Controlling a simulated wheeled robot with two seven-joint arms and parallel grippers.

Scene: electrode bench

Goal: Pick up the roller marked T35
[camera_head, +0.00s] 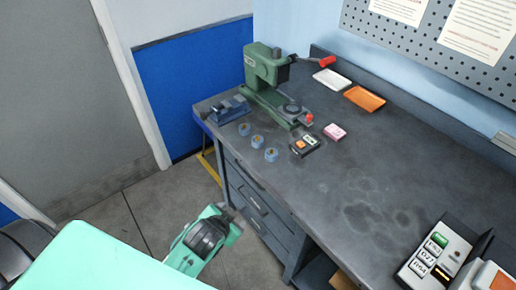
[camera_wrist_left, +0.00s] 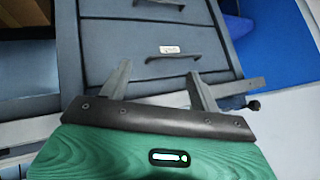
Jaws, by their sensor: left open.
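Three small blue-grey rollers stand in a row near the front left of the bench: a far one (camera_head: 245,129), a middle one (camera_head: 257,142) and a near one (camera_head: 271,155). Their markings are too small to read, so I cannot tell which is T35. My left gripper (camera_head: 232,220) is in front of the bench, below its top and apart from the rollers. In the left wrist view my left gripper (camera_wrist_left: 158,70) is open and empty, facing the drawer fronts (camera_wrist_left: 170,40). No roller shows in that view. My right gripper is not in view.
A green press (camera_head: 264,70) with a red-tipped handle stands behind the rollers, beside a blue-grey block (camera_head: 230,109). A small button box (camera_head: 304,146), a pink block (camera_head: 335,131), and white (camera_head: 332,79) and orange (camera_head: 365,98) trays lie rightward. The bench's middle is clear.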

